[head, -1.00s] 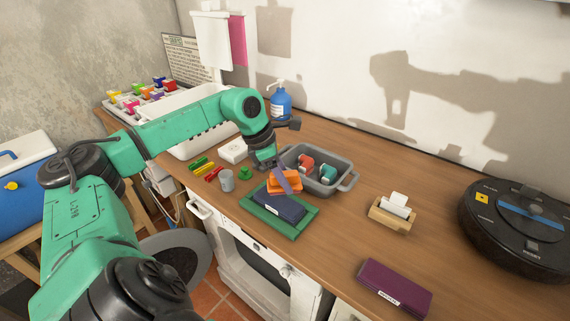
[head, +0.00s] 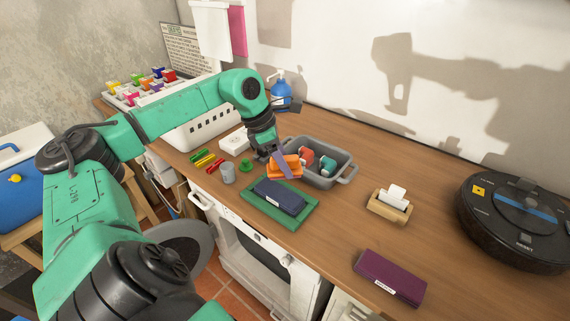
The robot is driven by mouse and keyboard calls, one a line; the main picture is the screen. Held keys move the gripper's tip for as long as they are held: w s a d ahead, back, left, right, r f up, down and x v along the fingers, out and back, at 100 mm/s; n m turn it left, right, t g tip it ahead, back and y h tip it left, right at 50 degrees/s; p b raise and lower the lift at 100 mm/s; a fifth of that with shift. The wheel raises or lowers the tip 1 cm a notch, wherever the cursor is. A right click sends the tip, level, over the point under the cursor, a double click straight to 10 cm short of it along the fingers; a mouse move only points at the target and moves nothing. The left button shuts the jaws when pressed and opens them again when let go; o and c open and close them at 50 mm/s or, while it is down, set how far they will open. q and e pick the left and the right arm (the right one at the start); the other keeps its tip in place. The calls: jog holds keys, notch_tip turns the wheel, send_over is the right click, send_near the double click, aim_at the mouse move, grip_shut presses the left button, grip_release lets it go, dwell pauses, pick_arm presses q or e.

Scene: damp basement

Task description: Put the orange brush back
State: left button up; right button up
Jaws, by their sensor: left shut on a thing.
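The orange brush (head: 291,161) is in the jaws of my left gripper (head: 280,163), just left of the grey tub. One finger covers part of it. It looks slightly above the counter, but I cannot tell whether it touches the tub's near rim. The grey tub (head: 345,170) has handles and holds a red item (head: 306,157) and a teal item (head: 328,164), which look like similar brushes. A dark blue block (head: 280,196) lies on a green tray (head: 293,222) in front of the brush. My right gripper is out of view.
A grey cup (head: 228,174), a small green piece (head: 246,166) and coloured sticks (head: 207,161) lie to the left. A blue pump bottle (head: 281,92) stands behind. A wooden card holder (head: 390,208), purple case (head: 390,277) and black round robot (head: 520,222) are right.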

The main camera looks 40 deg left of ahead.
pick_arm(q)
jog(key=w+d+r, duration=0.1)
jog(key=d+r, duration=0.3)
jog(key=d, duration=0.5)
jog(key=d+r, duration=0.4)
jog(key=d, duration=0.4)
notch_tip(320, 180, down, 19)
jog(key=shift+s+f+p, duration=0.1)
jog(key=shift+p, duration=0.7)
jog(key=shift+a+f, duration=0.1)
jog(key=shift+f, duration=0.35)
jog(key=o, duration=1.3)
